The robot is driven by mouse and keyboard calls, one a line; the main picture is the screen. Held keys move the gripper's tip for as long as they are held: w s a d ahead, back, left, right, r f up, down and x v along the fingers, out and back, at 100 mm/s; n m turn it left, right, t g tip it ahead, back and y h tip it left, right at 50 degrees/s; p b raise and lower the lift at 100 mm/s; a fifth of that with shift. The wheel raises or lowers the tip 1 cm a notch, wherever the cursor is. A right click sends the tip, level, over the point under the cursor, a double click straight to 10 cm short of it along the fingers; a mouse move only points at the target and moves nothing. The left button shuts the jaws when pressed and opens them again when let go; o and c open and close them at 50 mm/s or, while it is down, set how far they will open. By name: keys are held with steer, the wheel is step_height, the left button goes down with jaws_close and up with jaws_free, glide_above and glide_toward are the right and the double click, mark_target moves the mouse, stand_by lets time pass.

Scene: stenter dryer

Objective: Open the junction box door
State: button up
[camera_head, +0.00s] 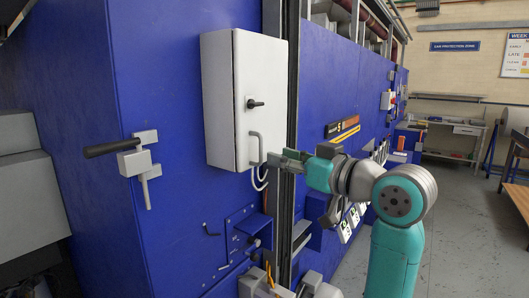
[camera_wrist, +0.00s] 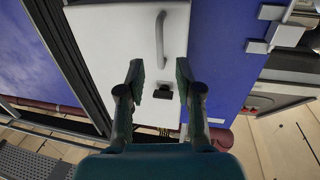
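The junction box (camera_head: 217,95) is a white cabinet on the blue machine wall. Its door (camera_head: 262,75) looks shut and also shows in the wrist view (camera_wrist: 115,45). The door bears a black latch (camera_head: 255,104) and, below it, a grey bar handle (camera_head: 256,149). My gripper (camera_head: 280,158) is just right of the handle's lower part in the head view. In the wrist view, the open fingers (camera_wrist: 159,68) are spread, with the handle (camera_wrist: 160,40) beyond the tips and the latch (camera_wrist: 163,91) between the fingers. Nothing is held. The gap to the door is hard to judge.
A dark vertical rail (camera_head: 292,90) runs right of the box. A black lever on a grey bracket (camera_head: 135,160) sticks out at the left. Loose cables (camera_head: 259,180) hang under the box. The floor (camera_head: 440,225) at the right is mostly clear, with a workbench (camera_head: 447,128) at the back.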

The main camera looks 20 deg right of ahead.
mark_target(264, 152)
steer(key=shift+x, duration=3.05)
jaws_close()
